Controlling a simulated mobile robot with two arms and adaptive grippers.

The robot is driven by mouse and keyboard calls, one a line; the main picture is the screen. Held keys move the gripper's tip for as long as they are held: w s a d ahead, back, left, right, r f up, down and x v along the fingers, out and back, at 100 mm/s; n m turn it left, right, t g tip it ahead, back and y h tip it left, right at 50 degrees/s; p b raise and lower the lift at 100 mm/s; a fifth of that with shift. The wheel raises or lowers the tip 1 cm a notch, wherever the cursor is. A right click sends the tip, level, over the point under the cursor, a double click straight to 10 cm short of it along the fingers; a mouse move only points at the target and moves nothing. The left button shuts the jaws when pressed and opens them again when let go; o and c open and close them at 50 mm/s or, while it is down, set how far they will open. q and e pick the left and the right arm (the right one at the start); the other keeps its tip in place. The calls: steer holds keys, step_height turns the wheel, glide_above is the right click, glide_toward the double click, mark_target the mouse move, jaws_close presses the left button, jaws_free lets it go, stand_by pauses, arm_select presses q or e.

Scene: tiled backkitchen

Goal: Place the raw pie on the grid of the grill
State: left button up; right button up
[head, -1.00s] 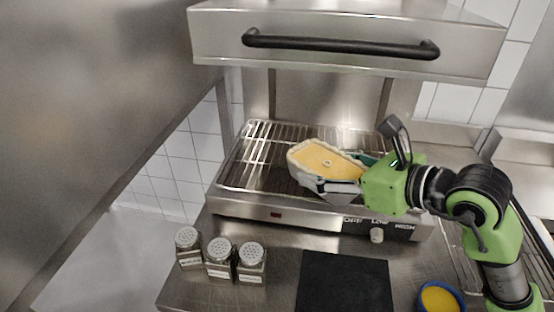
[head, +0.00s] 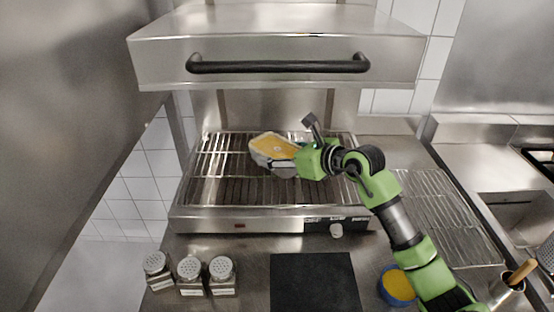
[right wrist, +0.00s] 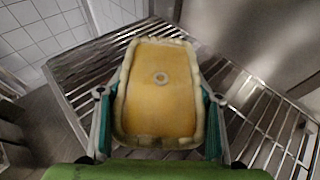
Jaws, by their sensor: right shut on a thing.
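The raw pie (head: 272,145) has a pale crust rim and a yellow top with a small ring in its middle. It is over the back middle of the grill's grid (head: 235,185); I cannot tell whether it touches the bars. My right gripper (head: 287,158) is shut on the pie from its right side. In the right wrist view the pie (right wrist: 158,90) sits between the two fingers (right wrist: 158,125), with grid bars around it. The grill (head: 270,222) has an upper hood with a black handle (head: 278,64), raised above the pie. My left gripper is not in view.
Several metal-topped shakers (head: 190,275) stand at the front left of the counter. A black board (head: 314,282) lies in front of the grill. A blue bowl (head: 397,285) with yellow content is near my right arm. A wire rack (head: 440,215) lies to the right.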

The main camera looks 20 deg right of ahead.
steer(key=shift+w+f, duration=0.25)
steer(key=shift+w, duration=0.2)
step_height(320, 180, down, 3)
steer(key=shift+w+d+r+p, duration=0.1)
steer(key=shift+p, duration=0.65)
steer(key=shift+f, duration=0.25)
steer(key=shift+f, duration=0.1)
steer(key=shift+f, duration=0.15)
steer(key=o, duration=1.6)
steer(key=shift+o, duration=0.2)
